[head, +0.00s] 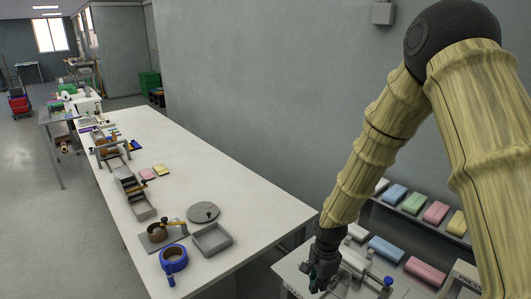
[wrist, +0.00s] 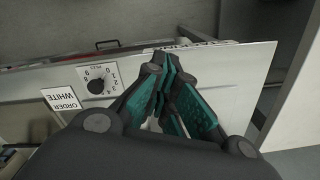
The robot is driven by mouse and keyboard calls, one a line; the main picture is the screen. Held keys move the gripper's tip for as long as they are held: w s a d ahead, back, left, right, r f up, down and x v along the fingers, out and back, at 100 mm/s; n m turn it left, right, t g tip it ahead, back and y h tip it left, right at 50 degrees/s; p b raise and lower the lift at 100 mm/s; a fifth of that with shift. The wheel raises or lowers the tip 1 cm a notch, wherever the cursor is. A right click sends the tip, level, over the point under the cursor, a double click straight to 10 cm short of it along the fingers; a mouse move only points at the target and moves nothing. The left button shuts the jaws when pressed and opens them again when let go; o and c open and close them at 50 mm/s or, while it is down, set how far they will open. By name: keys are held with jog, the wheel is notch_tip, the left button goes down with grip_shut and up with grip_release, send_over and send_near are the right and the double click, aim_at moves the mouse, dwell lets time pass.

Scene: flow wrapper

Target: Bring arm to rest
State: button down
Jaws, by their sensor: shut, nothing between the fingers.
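My arm (head: 375,137), in a yellowish ribbed cover, reaches down on the right of the head view. My gripper (head: 318,279) hangs at its end, low over the near bench on the right. In the wrist view my gripper (wrist: 172,95) shows dark fingers with teal pads brought together at the tips, with nothing between them. Beyond the fingers is a pale panel with a black dial (wrist: 97,86) and a white card (wrist: 64,100) reading "ORDER WHITE".
Coloured blocks, one pink (head: 435,212), sit on a shelf and bench at right. Floor (head: 40,230) at left is clear.

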jog(key=s+f+n, duration=0.3)
jog(key=s+f, duration=0.5)
jog(key=f, duration=0.2)
jog(key=s+d+f+n+b, duration=0.1)
jog(key=s+f+n, duration=0.4)
jog(key=s, duration=0.7)
jog(key=s+d+f+n+b, duration=0.2)
jog(key=s+f+n, duration=0.4)
jog(key=s+f, duration=0.3)
jog(key=s+d, duration=0.1)
jog(key=s, duration=0.3)
jog(key=shift+s+d+f+n, duration=0.2)
jog(key=shift+f+n, duration=0.1)
jog(key=shift+w+a, duration=0.1)
